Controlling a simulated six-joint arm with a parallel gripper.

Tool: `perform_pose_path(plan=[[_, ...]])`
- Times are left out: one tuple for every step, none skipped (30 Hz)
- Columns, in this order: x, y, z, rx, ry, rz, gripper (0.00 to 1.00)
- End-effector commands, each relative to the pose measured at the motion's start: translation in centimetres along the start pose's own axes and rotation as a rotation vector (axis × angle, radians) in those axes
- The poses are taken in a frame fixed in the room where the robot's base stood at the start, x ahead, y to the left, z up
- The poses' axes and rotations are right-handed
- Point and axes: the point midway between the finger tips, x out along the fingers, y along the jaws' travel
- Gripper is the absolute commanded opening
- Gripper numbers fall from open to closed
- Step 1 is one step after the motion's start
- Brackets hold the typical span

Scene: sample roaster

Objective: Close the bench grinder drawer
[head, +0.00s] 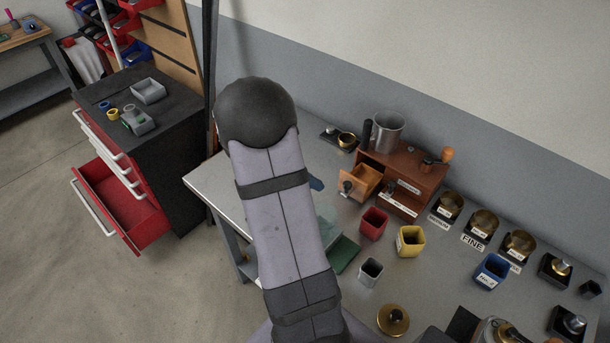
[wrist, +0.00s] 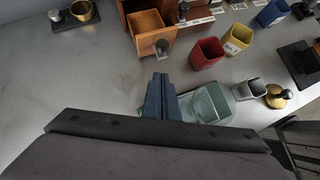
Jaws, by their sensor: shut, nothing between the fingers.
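The bench grinder (head: 420,178) is a reddish-brown wooden box on the grey bench. Its lighter orange-brown drawer (head: 367,179) is pulled out at the left end, with a dark round knob on its front. In the wrist view the open, apparently empty drawer (wrist: 147,24) is at the top, with its knob (wrist: 161,46) facing me. My gripper (wrist: 160,80) has its blue fingers shut and empty, pointing at the drawer front from just short of the knob. I see no contact. In the head view my arm hides most of the gripper; a blue fingertip (head: 316,184) shows.
A red cup (head: 374,224), a yellow cup (head: 410,241) and a metal cup (head: 370,271) stand in front of the grinder. A clear glass container (wrist: 210,103) is close right of my fingers. A tool chest with an open red drawer (head: 127,204) stands left.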

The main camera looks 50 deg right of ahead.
Motion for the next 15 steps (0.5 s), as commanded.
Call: perform_pose_path(plan=[[1.0,-0.2,0.0,-0.002,0.002,-0.006,0.00],[1.6,-0.2,0.1,-0.001,0.001,-0.006,0.00],[2.2,-0.1,0.1,-0.001,0.001,-0.005,0.00],[2.8,-0.1,0.0,-0.002,0.001,-0.005,0.00],[3.2,-0.2,0.1,0.000,0.001,-0.006,0.00],[3.8,-0.1,0.2,-0.001,0.002,-0.004,0.00],[3.9,-0.1,0.7,0.001,0.001,-0.003,0.00],[4.2,-0.1,1.0,0.002,0.001,-0.004,0.00],[4.6,-0.1,1.3,0.001,0.001,-0.003,0.00],[4.9,-0.1,1.5,0.001,0.002,-0.003,0.00],[5.2,-0.1,1.7,0.002,0.002,-0.003,0.00],[5.4,-0.1,1.9,0.001,0.001,-0.002,0.00],[5.6,-0.1,2.1,0.001,0.001,-0.002,0.00],[5.8,-0.1,2.2,0.002,0.001,-0.002,0.00],[6.0,-0.1,2.4,0.002,0.001,-0.002,0.00]])
